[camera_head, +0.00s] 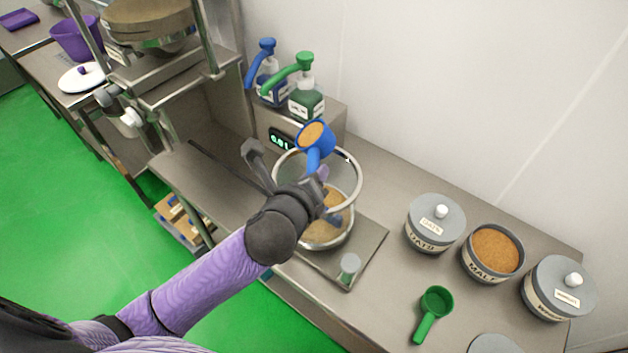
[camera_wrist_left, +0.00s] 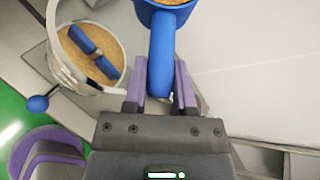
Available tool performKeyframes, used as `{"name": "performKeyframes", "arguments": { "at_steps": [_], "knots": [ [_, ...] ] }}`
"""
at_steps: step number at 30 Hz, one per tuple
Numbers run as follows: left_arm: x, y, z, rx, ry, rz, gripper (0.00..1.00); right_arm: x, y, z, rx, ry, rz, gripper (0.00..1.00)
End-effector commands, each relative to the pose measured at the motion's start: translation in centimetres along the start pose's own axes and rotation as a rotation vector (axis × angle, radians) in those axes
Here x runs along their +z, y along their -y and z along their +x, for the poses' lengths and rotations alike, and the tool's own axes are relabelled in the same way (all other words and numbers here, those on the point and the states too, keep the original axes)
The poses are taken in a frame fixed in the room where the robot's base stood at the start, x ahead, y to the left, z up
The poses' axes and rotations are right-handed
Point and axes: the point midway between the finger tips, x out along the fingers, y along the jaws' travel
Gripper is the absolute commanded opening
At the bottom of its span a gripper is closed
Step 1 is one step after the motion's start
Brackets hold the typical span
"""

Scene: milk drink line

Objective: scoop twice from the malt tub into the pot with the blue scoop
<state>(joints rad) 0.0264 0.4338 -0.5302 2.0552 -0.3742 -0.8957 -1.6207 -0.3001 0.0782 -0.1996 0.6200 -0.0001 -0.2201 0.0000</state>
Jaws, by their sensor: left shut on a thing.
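My left gripper (camera_head: 316,179) is shut on the handle of the blue scoop (camera_head: 318,137), which holds brown powder. It holds the scoop raised near the pot's upper ring, toward the back. In the left wrist view the scoop's handle (camera_wrist_left: 162,60) sits between the purple fingers (camera_wrist_left: 163,85). The pot (camera_head: 327,245) stands below, partly hidden by my arm, with tan powder inside. The wrist view shows blue paddles (camera_wrist_left: 93,52) in the pot. The malt tub (camera_head: 491,274) is open and holds brown powder, at the right. My right gripper is not in view.
Lidded tubs, the oats tub (camera_head: 434,238) and another tub (camera_head: 556,301), flank the malt. A green scoop (camera_head: 430,318) lies in front of them. Blue and green pump bottles (camera_head: 306,104) stand behind the pot. A small display (camera_head: 281,140) is beside it.

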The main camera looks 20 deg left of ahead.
Motion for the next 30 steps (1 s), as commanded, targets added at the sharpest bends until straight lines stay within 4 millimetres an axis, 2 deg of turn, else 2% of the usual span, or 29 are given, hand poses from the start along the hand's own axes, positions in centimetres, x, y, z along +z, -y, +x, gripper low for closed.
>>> {"name": "performKeyframes", "arguments": {
  "at_steps": [1, 8, 18, 30],
  "knots": [
    [-0.4, -0.3, 0.2, -0.008, 0.000, -0.015, 0.00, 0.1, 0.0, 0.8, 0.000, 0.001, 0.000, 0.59],
    [-0.6, -0.6, 0.3, -0.048, 0.000, -0.087, 0.00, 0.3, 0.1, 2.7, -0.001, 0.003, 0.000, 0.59],
    [-1.1, -1.1, 0.6, -0.220, 0.000, -0.402, 0.00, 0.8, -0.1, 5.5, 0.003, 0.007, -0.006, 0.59],
    [-1.4, -1.5, 0.8, -0.379, 0.000, -0.691, 0.00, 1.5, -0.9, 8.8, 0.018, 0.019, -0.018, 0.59]
  ]
}}
